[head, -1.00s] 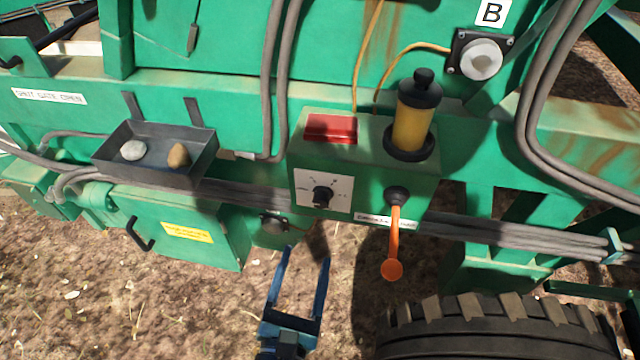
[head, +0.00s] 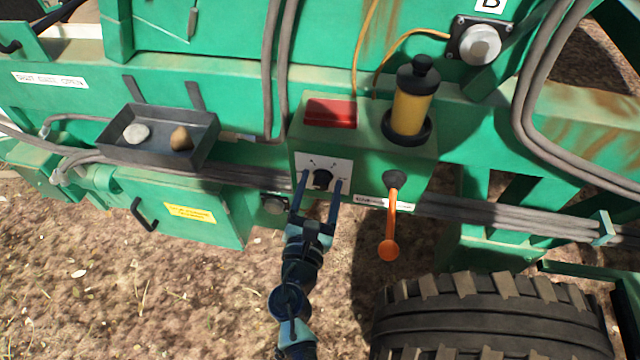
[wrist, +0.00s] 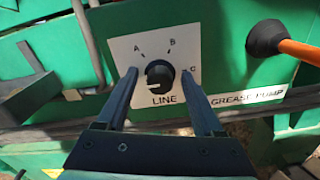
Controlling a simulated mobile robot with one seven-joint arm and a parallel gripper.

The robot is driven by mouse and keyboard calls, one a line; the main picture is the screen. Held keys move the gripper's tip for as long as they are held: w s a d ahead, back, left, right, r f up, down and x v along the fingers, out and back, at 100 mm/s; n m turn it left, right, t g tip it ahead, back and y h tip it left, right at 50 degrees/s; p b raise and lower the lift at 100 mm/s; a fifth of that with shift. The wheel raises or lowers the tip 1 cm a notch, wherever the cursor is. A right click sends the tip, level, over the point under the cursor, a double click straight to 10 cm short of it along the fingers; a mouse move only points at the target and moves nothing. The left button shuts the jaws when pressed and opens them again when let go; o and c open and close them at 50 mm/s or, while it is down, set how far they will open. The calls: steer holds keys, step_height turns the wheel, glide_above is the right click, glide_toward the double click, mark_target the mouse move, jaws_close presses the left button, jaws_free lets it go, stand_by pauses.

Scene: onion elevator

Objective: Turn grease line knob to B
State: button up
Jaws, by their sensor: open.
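The grease line knob (head: 322,179) is black and round, on a white plate on the front of the green box. In the wrist view the knob (wrist: 159,76) sits amid the letters A, B and C, with LINE below. A pale mark shows on its lower left face; I cannot tell which letter it is set to. My gripper (head: 322,177) is open, its two blue fingers on either side of the knob. In the wrist view the fingers of my gripper (wrist: 159,73) flank the knob left and right with gaps; the tips lie over the plate.
A yellow grease cylinder (head: 410,108) and a red block (head: 330,113) are on the box. A grey tray (head: 155,153) holds two stones at left. A tyre (head: 490,320) stands below right.

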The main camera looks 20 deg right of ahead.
jaws_close()
stand_by(0.4)
